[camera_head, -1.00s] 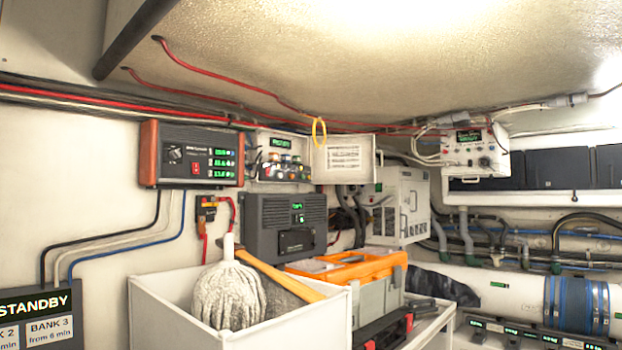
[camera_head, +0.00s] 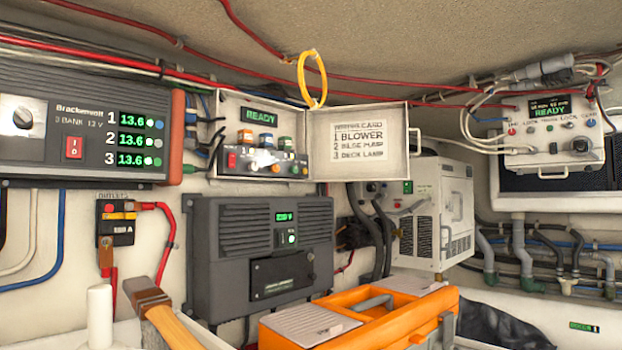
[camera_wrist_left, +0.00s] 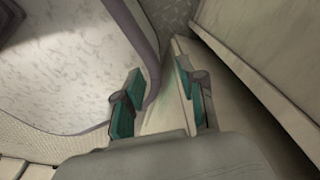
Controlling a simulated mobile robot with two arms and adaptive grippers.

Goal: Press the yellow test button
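I cannot make out a button clearly marked as the yellow test button. A small open panel box (camera_head: 217,150) on the wall in the head view has a green READY display (camera_head: 262,116), three coloured parts and a row of small controls below. Its lid (camera_head: 357,143) is open to the right and carries a printed list. A second control box (camera_head: 553,140) at the right also reads READY and has small knobs and coloured buttons. My left gripper (camera_wrist_left: 160,98) is open and empty in the left wrist view. Neither gripper shows in the head view.
A battery charger (camera_head: 80,125) is at the left, a dark grey unit (camera_head: 260,255) below the panel. An orange toolbox (camera_head: 375,315) and a wooden handle (camera_head: 165,320) stand in front, low down.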

